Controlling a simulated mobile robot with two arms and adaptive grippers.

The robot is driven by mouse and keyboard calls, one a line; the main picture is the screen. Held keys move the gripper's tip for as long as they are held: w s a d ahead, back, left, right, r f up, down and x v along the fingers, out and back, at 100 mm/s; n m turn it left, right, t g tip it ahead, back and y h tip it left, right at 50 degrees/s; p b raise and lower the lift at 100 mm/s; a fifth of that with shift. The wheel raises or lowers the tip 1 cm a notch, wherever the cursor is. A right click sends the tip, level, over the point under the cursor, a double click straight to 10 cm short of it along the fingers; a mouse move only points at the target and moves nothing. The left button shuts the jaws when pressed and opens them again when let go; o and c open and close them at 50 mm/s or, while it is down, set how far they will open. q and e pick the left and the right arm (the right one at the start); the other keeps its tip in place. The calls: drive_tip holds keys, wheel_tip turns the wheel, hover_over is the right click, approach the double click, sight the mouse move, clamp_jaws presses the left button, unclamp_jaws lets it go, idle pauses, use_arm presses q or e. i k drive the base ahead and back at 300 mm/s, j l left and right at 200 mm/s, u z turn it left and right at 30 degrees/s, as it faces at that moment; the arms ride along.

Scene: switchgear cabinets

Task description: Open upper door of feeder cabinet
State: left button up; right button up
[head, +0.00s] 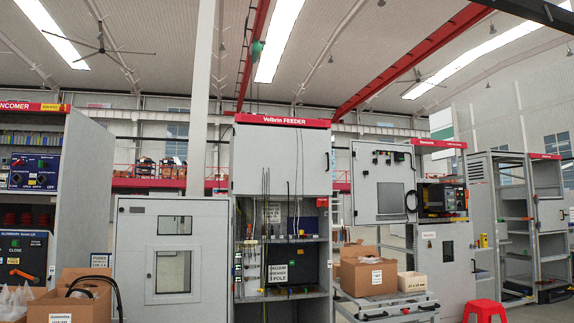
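The feeder cabinet stands in the middle of the head view under a red header reading "Velbrin FEEDER" (283,121). Its upper door (278,160) is a plain grey panel that looks shut and flush with the front. A small dark handle (328,161) shows near the door's right edge. Below it the lower compartment (283,252) is open, with cables and a dark unit inside. A grey door with two windows (135,255) stands swung out to the left of it. Neither of my grippers is in view.
A cabinet marked "INCOMER" (90,190) stands at the left. Cardboard boxes (86,295) sit at lower left, and another box (368,275) rests on a low cart (390,308) at right. A red stool (484,310) stands at lower right.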

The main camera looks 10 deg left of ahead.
sight(268, 160)
drive_tip(key=i+j+u, duration=0.1)
drive_tip(key=i+u, duration=0.15)
drive_tip(key=i, duration=0.55)
drive_tip(key=i+u, duration=0.1)
drive_tip(key=i, duration=2.45)
